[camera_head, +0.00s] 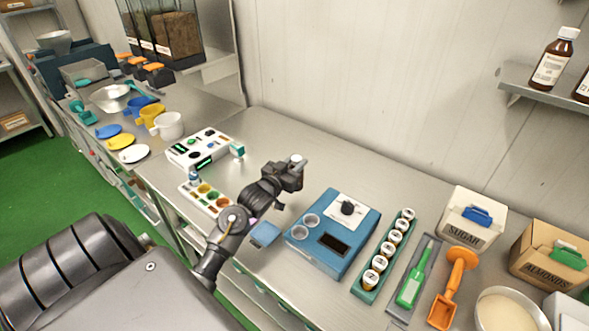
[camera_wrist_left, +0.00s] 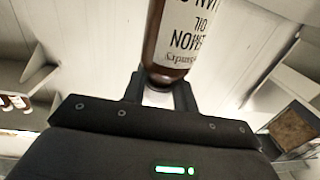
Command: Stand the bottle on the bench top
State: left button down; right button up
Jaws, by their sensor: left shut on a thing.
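My left gripper (camera_head: 297,168) is shut on a small brown bottle (camera_wrist_left: 174,40) with a white label that reads in part "OIL" and "LEMON". In the left wrist view the bottle's pale cap end (camera_wrist_left: 158,97) is between the fingers (camera_wrist_left: 160,90), and the brown body points away from the gripper. In the head view only a small white part of the bottle (camera_head: 297,158) shows at the fingertips; the rest is hidden. The gripper appears to be above the metal bench top (camera_head: 330,150), behind the blue scale. My right gripper is not in view.
The blue scale (camera_head: 308,262) and a green rack (camera_head: 366,296) of white-capped bottles stand to the right of the gripper. Bare bench lies behind the gripper, towards the wall.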

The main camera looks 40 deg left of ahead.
pick_arm(q)
jog(key=shift+w+a+f, duration=0.3)
jog(key=shift+a+f, duration=0.3)
jog(key=shift+f, duration=0.05)
notch_tip(320, 180, down, 2)
jog(key=shift+f+p, duration=0.1)
jog(key=shift+p, duration=0.75)
jog(key=shift+f, duration=0.5)
jog(key=shift+f, duration=0.1)
jog(key=c, duration=1.1)
grip_release()
